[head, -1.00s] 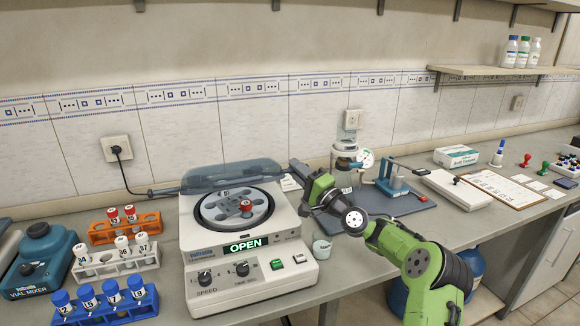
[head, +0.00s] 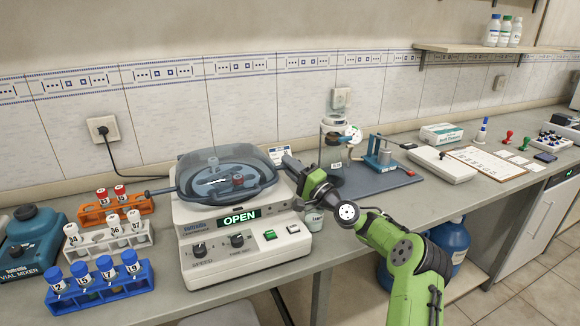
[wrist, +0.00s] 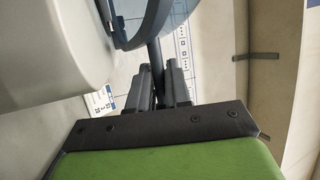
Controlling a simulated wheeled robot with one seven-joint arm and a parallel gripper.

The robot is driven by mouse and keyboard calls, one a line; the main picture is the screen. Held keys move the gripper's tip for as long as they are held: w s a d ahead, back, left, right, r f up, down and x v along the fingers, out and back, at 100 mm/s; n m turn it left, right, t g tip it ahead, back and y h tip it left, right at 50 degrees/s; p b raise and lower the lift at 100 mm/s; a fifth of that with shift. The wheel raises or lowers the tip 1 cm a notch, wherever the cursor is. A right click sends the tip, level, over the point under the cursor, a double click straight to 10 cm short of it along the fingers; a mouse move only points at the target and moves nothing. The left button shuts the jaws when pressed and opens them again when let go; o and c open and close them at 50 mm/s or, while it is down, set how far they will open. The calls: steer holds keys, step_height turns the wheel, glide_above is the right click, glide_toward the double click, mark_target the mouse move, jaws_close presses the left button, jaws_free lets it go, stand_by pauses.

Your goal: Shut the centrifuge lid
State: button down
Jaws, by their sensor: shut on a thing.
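The centrifuge (head: 215,262) stands on the bench at left, its green display reading OPEN. Its clear grey-blue lid (head: 203,170) is lowered over the rotor, which shows through it; a gap at the front edge cannot be judged. The lid's dark rim also shows at the top of the wrist view (wrist: 140,35). My gripper (head: 291,165) is at the right side of the centrifuge, beside the lid. In the wrist view my gripper (wrist: 161,78) is shut on a dark bar (wrist: 154,52) running up to the lid. The fingertips are small and partly hidden in the head view.
Vial racks in orange (head: 118,208), white (head: 108,238) and blue (head: 100,290) stand left of the centrifuge. A small beaker (head: 314,219) stands close under my gripper. A glass apparatus (head: 335,145) and a blue stand (head: 379,155) are on the grey mat (head: 385,183) to the right.

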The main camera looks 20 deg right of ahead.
steer(key=c, duration=1.1)
jaws_free()
steer(key=shift+w+f, duration=0.1)
steer(key=shift+w, duration=0.05)
steer(key=shift+c, duration=0.2)
